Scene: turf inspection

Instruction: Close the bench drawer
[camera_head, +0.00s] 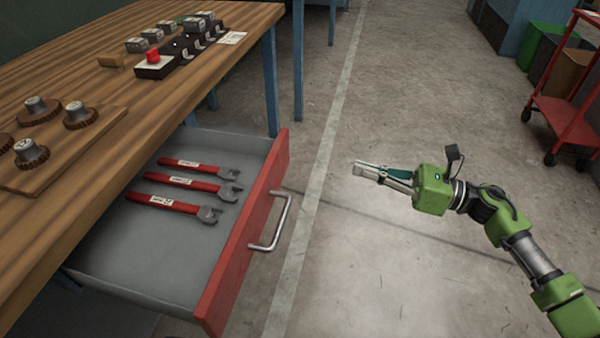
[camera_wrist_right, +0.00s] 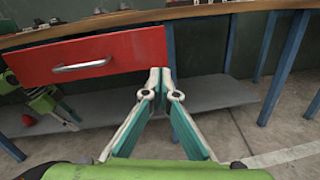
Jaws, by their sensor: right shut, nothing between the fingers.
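The bench drawer (camera_head: 150,243) is pulled out from under the wooden bench top (camera_head: 125,72). It has a red front and a silver bar handle (camera_head: 275,222). Several red-handled wrenches (camera_head: 180,181) lie inside. My right gripper (camera_head: 356,167) is shut and empty, to the right of the drawer front and apart from it. In the right wrist view the fingers (camera_wrist_right: 159,72) meet near the right end of the red drawer front (camera_wrist_right: 88,55), and the handle (camera_wrist_right: 82,66) is left of them. My left gripper is not in the head view.
On the bench are a wooden board (camera_head: 60,150) with gear parts and a black block with a red button (camera_head: 153,57). A red cart (camera_head: 568,110) and bins (camera_head: 545,48) stand at the far right.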

